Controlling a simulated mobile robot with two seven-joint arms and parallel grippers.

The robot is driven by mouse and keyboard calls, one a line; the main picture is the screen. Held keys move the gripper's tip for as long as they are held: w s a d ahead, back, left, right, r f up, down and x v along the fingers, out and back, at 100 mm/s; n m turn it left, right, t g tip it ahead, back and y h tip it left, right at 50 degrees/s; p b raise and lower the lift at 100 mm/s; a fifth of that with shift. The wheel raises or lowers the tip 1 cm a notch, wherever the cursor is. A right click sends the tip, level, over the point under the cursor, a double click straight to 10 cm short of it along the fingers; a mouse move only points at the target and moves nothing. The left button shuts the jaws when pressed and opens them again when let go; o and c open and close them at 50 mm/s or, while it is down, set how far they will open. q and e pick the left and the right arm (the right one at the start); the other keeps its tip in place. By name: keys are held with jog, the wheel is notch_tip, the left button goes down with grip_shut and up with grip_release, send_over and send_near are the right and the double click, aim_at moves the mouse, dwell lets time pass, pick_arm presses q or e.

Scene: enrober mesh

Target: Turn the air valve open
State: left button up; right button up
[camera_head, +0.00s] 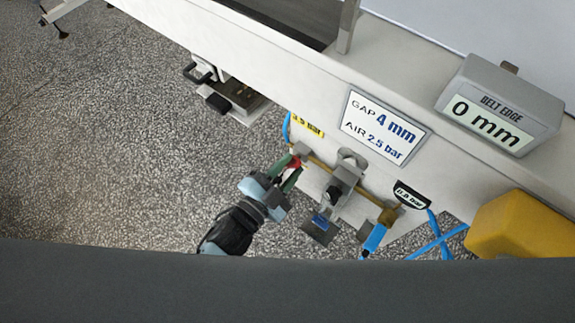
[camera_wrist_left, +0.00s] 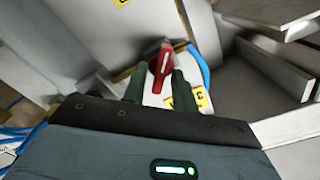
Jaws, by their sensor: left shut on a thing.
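The air valve has a red handle (camera_head: 295,162) at the left end of a brass pipe on the front of the machine. The handle also shows in the left wrist view (camera_wrist_left: 162,62), with a white stripe along it. My left gripper (camera_head: 290,176) is at the handle, its green fingers on both sides, shut on it. In the left wrist view the gripper's fingers (camera_wrist_left: 158,86) flank the handle's lower part. My right gripper is not in view.
A display (camera_head: 384,128) reads "GAP 4 mm, AIR 2.5 bar". A box (camera_head: 503,103) reads "BELT EDGE 0 mm". A grey fitting (camera_head: 345,178), a "0.0 bar" gauge (camera_head: 411,196) and blue hoses (camera_head: 437,243) lie right of the valve. A yellow box (camera_head: 520,232) stands far right.

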pick_arm(q)
jog(key=m, duration=0.2)
jog(key=shift+f+m, duration=0.1)
jog(key=shift+m, duration=0.3)
jog(key=shift+s+f+m, duration=0.1)
jog(key=shift+m, duration=1.65)
jog(key=shift+f+m, duration=0.1)
jog(key=shift+m, duration=1.65)
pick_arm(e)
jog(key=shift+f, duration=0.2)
pick_arm(q)
jog(key=shift+d+b, duration=0.1)
jog(key=shift+b, duration=0.2)
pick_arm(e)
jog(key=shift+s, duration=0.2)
pick_arm(q)
jog(key=o, duration=0.6)
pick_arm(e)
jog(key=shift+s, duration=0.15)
